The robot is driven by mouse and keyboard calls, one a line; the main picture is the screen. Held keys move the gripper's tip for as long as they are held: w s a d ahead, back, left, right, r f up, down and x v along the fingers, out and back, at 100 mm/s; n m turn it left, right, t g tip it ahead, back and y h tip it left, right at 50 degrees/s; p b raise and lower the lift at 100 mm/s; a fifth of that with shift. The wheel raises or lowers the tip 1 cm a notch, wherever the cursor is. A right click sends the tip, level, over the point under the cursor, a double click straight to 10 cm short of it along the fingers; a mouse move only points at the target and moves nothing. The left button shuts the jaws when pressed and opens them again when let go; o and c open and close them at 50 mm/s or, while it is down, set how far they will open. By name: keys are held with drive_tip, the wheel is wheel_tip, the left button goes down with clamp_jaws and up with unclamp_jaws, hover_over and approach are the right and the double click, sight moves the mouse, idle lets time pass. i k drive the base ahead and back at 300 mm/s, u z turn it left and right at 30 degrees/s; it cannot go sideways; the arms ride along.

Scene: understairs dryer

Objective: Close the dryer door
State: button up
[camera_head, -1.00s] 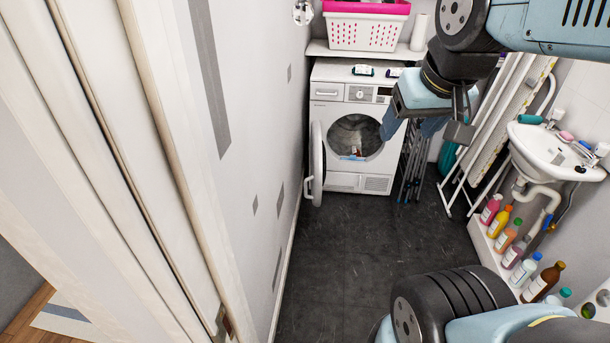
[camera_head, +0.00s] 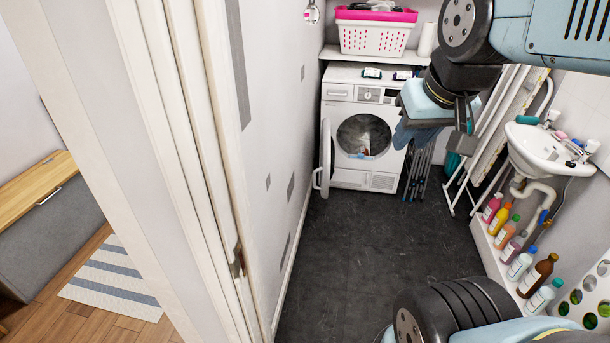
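The white dryer (camera_head: 359,94) stands against the back wall. Its round door (camera_head: 326,158) is open, swung out on the left side close to the left wall, and seen nearly edge-on. The round opening shows a few items inside the drum. My gripper (camera_head: 464,120) hangs in the upper right of the view, in front of and to the right of the dryer, well apart from the door. It appears to touch nothing. Its fingers are small and dark, so I cannot tell whether they are open or shut.
A doorway frame (camera_head: 205,150) stands close on the left. Dark floor (camera_head: 365,240) before the dryer is clear. Right of it are a folded rack (camera_head: 419,170), a sink (camera_head: 535,145) and several bottles (camera_head: 508,232). A pink-rimmed basket (camera_head: 375,36) sits on the shelf above.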

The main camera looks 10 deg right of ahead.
sight(327, 149)
drive_tip(key=u, duration=1.4)
drive_tip(key=k, duration=1.3)
drive_tip(key=z, duration=1.35)
drive_tip(key=i, duration=1.65)
drive_tip(key=u, duration=0.05)
